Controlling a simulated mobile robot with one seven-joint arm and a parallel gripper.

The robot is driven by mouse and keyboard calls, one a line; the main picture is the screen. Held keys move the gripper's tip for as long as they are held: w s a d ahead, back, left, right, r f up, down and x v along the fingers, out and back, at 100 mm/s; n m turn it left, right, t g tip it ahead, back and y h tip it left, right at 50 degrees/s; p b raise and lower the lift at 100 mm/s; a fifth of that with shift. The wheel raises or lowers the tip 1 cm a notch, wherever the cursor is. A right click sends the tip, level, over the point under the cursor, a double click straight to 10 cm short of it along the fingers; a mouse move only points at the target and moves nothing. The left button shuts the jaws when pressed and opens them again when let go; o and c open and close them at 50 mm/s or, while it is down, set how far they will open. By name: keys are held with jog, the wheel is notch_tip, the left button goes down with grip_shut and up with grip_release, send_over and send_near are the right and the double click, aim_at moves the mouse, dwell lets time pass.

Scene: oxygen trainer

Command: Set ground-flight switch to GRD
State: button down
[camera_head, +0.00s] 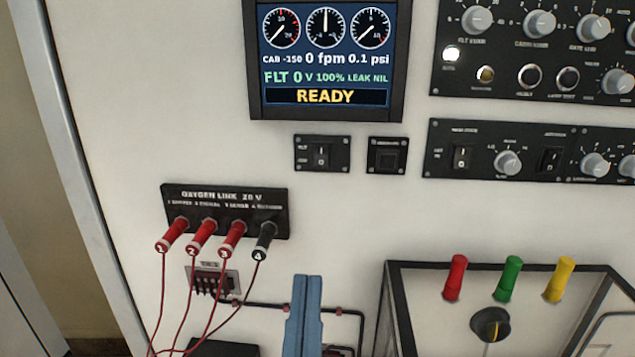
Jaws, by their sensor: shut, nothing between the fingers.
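The ground-flight switch (321,155) is a small rocker on a black plate below the display, with tiny labels at its left, the upper one reading like FLT. Which way the rocker is tipped is too small to tell. The display (326,55) shows FLT 0 V, 100%, LEAK NIL and READY. My gripper (307,281) is blue, shut and empty. It points up from the bottom edge and shows well below the switch in the picture, apart from it.
The oxygen link block (225,207) at the left has red and black plugs with hanging wires. A black-framed box (393,310) with red, green and yellow knobs stands at the lower right. Switch panels (520,165) are at the right. White panel between gripper and switch looks clear.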

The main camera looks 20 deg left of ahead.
aim_at(321, 157)
jog(key=shift+h, duration=0.3)
jog(key=shift+w+a+f+p+x, duration=0.1)
jog(key=shift+w+f+p+x, duration=0.2)
jog(key=shift+p+x, duration=1.5)
jog(key=shift+w+a+f+p+x, duration=0.15)
jog(key=shift+f+p+x, duration=0.55)
jog(key=shift+x, duration=1.8)
jog(key=shift+w+f+p+x, duration=0.1)
jog(key=shift+w+p+x, duration=0.2)
jog(key=shift+p+x, duration=1.6)
jog(key=shift+w+r+b, duration=0.2)
jog(key=shift+b, duration=0.1)
jog(key=f+b, duration=0.1)
jog(key=b, duration=0.2)
jog(key=shift+w+t, duration=0.3)
jog(key=shift+r+p, duration=0.3)
jog(key=shift+r, duration=0.05)
jog(key=shift+f, duration=0.1)
